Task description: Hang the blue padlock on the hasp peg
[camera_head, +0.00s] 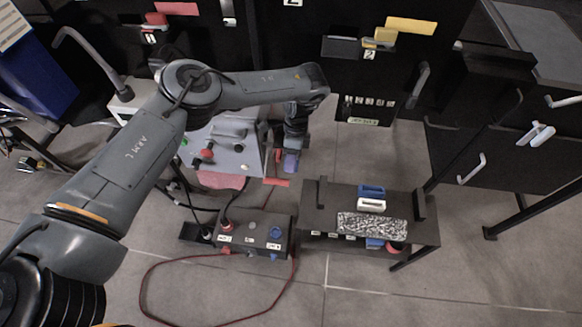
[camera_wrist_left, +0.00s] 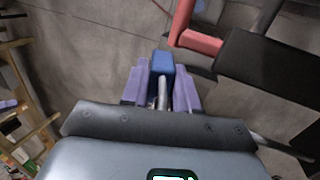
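My left gripper (camera_head: 291,163) hangs beside the right side of the grey control box, above the floor, with its purple fingers pointing down. In the left wrist view the gripper (camera_wrist_left: 161,92) has its two purple fingers on either side of the blue padlock (camera_wrist_left: 161,62), whose grey shackle lies between them. It appears shut on the padlock, which is clear of any surface. I cannot clearly pick out the hasp peg. A red bent bar (camera_wrist_left: 197,38) joined to a dark part lies just beyond the padlock on the right. My right gripper is not in view.
The grey control box (camera_head: 238,152) with red knobs stands left of the gripper. A dark box (camera_head: 252,236) with plugs and a red cable sits below. A low black bench (camera_head: 318,216) holds blue, white and speckled items. Black cabinets stand behind.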

